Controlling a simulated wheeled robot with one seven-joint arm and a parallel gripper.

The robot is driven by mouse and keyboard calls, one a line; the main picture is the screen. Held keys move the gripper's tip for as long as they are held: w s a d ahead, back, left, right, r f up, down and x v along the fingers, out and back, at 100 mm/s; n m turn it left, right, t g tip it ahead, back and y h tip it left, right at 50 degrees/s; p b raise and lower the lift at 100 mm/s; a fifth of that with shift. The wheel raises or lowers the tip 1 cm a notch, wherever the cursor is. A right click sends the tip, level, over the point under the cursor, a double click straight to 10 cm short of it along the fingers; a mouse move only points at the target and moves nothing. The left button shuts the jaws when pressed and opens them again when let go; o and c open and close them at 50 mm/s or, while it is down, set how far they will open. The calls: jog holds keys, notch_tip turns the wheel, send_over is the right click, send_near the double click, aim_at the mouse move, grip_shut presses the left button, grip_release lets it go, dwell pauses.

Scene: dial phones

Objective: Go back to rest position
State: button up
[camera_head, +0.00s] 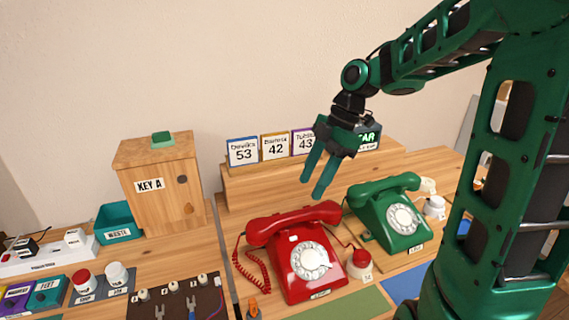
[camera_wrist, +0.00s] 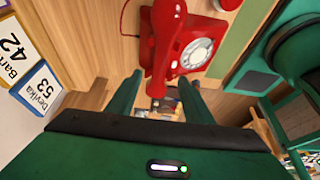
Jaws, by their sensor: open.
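My gripper (camera_head: 318,175) is open and empty. In the head view it hangs in the air above and behind the red phone, with its two green fingers pointing down. In the wrist view the fingers (camera_wrist: 160,95) point toward the red phone (camera_wrist: 188,45), with nothing held between them. The red phone (camera_head: 305,252) stands on the wooden desk with its handset (camera_head: 293,222) lying across its top. The green phone (camera_head: 392,213) stands to its right, also with its handset on top.
Name cards (camera_head: 242,152) with numbers stand on the wooden ledge (camera_head: 245,190) behind the phones. A wooden box (camera_head: 155,205) marked KEY A and a teal waste bin (camera_head: 118,225) stand left. A red button (camera_head: 359,259) sits between the phones. The air around the gripper looks clear.

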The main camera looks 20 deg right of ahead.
jog(key=s+d+f+m+h, duration=0.2)
jog(key=s+d+m, duration=0.4)
jog(key=s+m, duration=0.5)
jog(key=s+d+f+m+h, duration=0.1)
jog(key=s+d+m+h, duration=0.1)
jog(key=s+d+m, duration=0.5)
jog(key=s+m, duration=0.5)
jog(key=m, duration=0.1)
jog(key=shift+s+f, duration=0.2)
jog(key=shift+f, duration=0.15)
